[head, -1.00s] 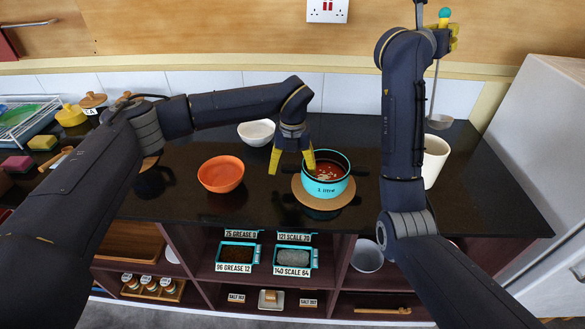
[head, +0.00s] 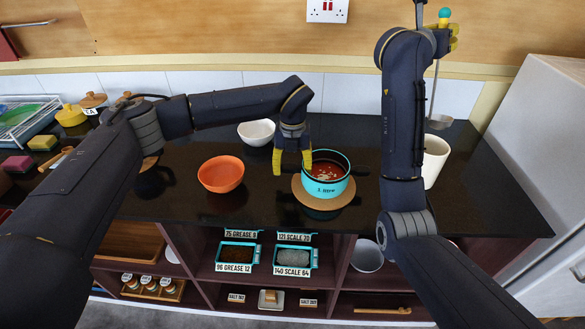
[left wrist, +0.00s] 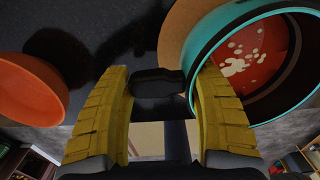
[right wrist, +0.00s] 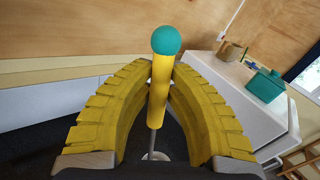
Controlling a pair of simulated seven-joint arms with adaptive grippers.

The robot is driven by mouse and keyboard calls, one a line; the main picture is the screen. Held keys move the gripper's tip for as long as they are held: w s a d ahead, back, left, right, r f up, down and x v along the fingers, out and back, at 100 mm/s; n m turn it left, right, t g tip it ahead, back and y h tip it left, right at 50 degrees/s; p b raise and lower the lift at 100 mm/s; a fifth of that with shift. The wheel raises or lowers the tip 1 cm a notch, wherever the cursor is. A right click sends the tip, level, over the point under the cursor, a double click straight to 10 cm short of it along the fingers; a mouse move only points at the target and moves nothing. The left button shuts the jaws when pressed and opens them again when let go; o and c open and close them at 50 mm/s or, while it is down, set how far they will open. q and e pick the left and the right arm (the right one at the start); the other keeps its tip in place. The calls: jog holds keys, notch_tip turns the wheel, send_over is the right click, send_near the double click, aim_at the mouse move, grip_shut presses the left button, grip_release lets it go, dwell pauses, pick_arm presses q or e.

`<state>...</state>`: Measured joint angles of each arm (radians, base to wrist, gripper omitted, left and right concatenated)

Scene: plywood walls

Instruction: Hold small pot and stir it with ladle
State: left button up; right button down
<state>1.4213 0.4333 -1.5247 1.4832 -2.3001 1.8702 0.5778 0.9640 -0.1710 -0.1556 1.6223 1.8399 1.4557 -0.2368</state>
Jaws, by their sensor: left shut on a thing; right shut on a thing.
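The small pot (head: 328,189) is teal with a red-brown content and pale bits. It stands upright on a round wooden board (head: 312,200) on the dark counter. My left gripper (head: 292,166) is at the pot's left side. In the left wrist view it is shut on the pot's black handle (left wrist: 157,84), with the teal pot wall (left wrist: 203,45) beside the right finger. My right gripper (head: 453,38) is raised at the back right, shut on the ladle's yellow handle (right wrist: 157,92) with its teal ball end. The ladle's bowl (head: 439,122) hangs low, right of the pot.
An orange bowl (head: 221,174) stands left of the left gripper, a white bowl (head: 257,132) behind it. A white cup (head: 434,162) stands near the ladle's bowl. A tall white cabinet (head: 545,150) bounds the right. Shelves with trays (head: 292,271) are below the counter.

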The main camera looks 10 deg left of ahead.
dwell(0.4)
jog(key=shift+f, duration=0.4)
jog(key=s+a+n+t+y, duration=0.15)
jog(key=s+a+y, duration=0.25)
jog(key=a, duration=0.4)
jog(key=s+a+f+n+y, duration=0.15)
jog(key=s+a+y, duration=0.25)
jog(key=a, duration=0.4)
jog(key=s+a+n+t+y, duration=0.1)
jog(key=s+a+n+y, duration=0.1)
jog(key=s+a+y, duration=0.45)
notch_tip(320, 180, down, 13)
jog(key=w+a+h, duration=0.1)
jog(key=shift+w+a+r+h, duration=0.2)
jog(key=shift+w+a+h, duration=0.1)
jog(key=shift+a+h, duration=0.05)
jog(key=s, duration=0.6)
jog(key=shift+d, duration=0.45)
